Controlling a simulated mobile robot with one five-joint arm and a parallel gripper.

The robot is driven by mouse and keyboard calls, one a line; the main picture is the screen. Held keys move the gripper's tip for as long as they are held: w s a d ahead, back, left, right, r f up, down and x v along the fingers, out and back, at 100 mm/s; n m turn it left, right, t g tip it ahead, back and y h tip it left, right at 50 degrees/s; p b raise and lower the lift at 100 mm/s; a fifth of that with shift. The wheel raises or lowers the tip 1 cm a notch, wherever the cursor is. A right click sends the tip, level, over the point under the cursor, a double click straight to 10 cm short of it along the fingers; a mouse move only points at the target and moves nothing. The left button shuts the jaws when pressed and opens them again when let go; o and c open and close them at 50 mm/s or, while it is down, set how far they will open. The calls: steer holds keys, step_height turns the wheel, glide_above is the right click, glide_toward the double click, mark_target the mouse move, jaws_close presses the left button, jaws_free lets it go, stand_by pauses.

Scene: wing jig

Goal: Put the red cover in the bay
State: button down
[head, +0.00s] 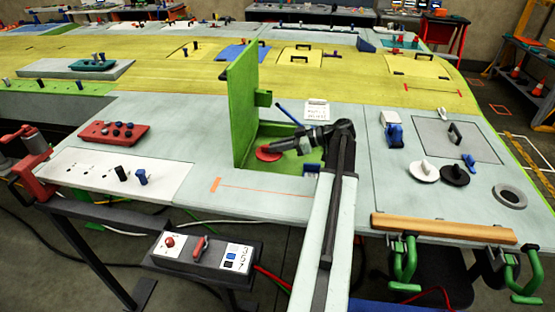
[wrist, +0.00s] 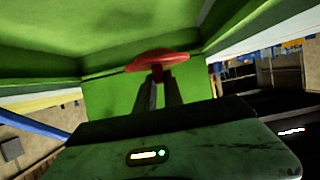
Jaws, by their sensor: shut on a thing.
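The red cover (head: 267,153) is a round disc. In the head view it is inside the green bay (head: 290,184), low and near its left side. My gripper (head: 283,147) reaches in from the right and is shut on the cover's knob. In the wrist view the red cover (wrist: 165,61) spans above the fingertips (wrist: 159,80), which pinch its short red stem. Green bay walls surround it there. Whether the cover touches the bay floor cannot be told. The bay's tall green door (head: 242,100) stands open and upright on the left.
A blue rod (head: 287,115) leans behind the bay, near a white note card (head: 317,110). A white cover (head: 423,171) and a black cover (head: 455,175) lie to the right. A wooden bar (head: 443,228) with green clamps lines the front edge.

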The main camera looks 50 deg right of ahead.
mark_target(278, 153)
steer(key=shift+f+b, duration=1.05)
steer(key=shift+f, duration=0.5)
steer(key=shift+f+b, duration=0.65)
steer(key=c, duration=1.5)
jaws_free()
steer(key=shift+o, duration=0.2)
steer(key=shift+r, duration=0.15)
